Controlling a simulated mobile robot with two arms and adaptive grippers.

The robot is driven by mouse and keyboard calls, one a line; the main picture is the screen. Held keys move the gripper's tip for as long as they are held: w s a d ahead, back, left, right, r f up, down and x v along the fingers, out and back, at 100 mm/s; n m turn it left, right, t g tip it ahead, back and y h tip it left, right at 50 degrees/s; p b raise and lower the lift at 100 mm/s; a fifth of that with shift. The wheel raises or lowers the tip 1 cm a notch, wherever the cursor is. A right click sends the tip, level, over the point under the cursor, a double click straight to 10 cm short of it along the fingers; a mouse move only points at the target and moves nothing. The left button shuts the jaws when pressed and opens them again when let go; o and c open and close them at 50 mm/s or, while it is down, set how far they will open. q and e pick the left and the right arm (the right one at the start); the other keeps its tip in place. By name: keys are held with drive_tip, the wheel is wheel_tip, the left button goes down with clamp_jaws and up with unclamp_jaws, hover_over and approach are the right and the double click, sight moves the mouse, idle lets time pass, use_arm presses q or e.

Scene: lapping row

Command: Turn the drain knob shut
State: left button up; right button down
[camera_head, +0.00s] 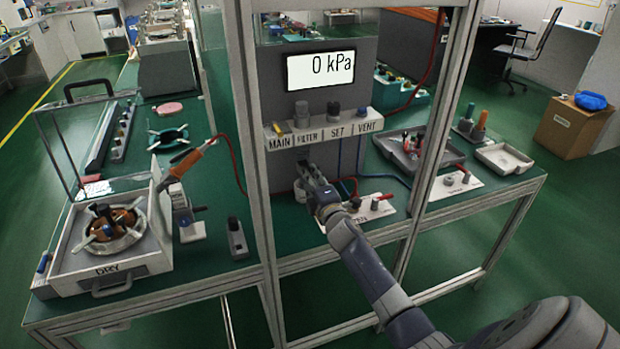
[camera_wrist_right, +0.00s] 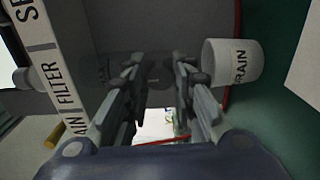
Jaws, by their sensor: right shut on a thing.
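My right gripper (camera_head: 308,175) reaches through the frame to the lower part of the grey panel (camera_head: 345,90), under the row of labelled knobs. In the right wrist view its two fingers (camera_wrist_right: 160,68) stand on either side of a small dark knob (camera_wrist_right: 160,78) on the panel and are shut on it. The knob is dim there, and its turn angle cannot be told. In the head view the gripper hides it. A white cup (camera_wrist_right: 232,63) marked "DRAIN", its first letter partly covered, sits just right of the fingers in the wrist view. My left gripper is not in view.
A white display (camera_head: 320,70) reads 0 kPa. Below it, a shelf (camera_head: 325,130) carries knobs labelled MAIN, FILTER, SET and VENT. Metal posts (camera_head: 250,150) flank the opening. A white plate with fittings (camera_head: 370,208) and a red hose lies close right of my gripper.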

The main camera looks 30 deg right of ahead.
drive_tip(key=c, duration=1.3)
unclamp_jaws()
drive_tip(key=shift+c, duration=0.2)
drive_tip(key=shift+s, duration=0.15)
drive_tip(key=v, duration=1.1)
drive_tip(key=shift+s, duration=0.4)
drive_tip(key=shift+f, duration=0.1)
